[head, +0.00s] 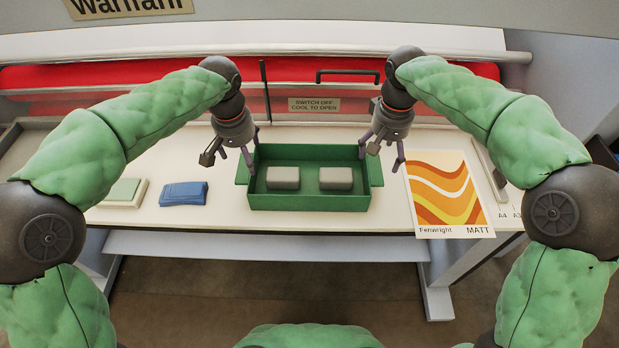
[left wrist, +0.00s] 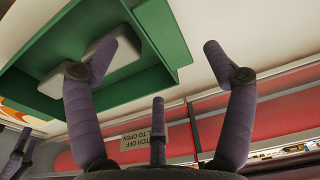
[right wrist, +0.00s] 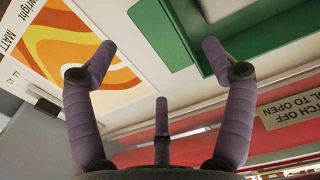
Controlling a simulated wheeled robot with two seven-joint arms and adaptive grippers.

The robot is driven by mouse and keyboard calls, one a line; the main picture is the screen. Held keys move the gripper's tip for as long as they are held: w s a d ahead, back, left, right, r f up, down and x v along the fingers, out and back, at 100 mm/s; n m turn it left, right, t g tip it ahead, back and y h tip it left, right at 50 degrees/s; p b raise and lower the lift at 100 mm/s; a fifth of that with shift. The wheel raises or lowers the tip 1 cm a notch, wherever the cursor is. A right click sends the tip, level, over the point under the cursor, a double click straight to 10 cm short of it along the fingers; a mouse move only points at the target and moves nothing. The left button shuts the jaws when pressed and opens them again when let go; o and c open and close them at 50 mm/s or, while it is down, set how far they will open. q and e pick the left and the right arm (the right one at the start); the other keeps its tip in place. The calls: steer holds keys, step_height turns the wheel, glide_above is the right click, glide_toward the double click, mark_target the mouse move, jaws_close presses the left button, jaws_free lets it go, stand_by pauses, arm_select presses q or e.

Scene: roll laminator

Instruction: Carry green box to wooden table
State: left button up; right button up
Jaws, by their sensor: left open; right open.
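The green box (head: 310,199) is an open tray with a handle tab at each end. It stands on the laminator's white bed and holds two grey blocks (head: 283,178). My left gripper (head: 235,165) is open at the box's left end, and my right gripper (head: 382,160) is open at its right end. Neither is closed on it. The left wrist view shows the box (left wrist: 115,97) beyond the open fingers. The right wrist view shows the right end of the box (right wrist: 168,50) beside the fingers. I see no wooden table.
A blue object (head: 183,194) and a pale green pad (head: 123,191) lie left of the box. An orange patterned sheet (head: 446,192) lies to the right. Behind is a red roller area with a black handle (head: 348,73) and a sign (head: 314,105). Floor shows in front.

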mark_target(378, 169)
arm_select(q)
steer(key=f, duration=0.5)
steer(key=w+f, duration=0.1)
steer(key=f, duration=0.1)
steer(key=shift+f, duration=0.2)
arm_select(e)
step_height(378, 169, down, 8)
steer(key=shift+r, duration=0.25)
arm_select(q)
steer(key=shift+s, duration=0.1)
jaws_close()
arm_select(e)
jaws_close()
arm_select(q)
steer(key=shift+r, duration=0.1)
arm_select(e)
steer(key=shift+r, duration=0.1)
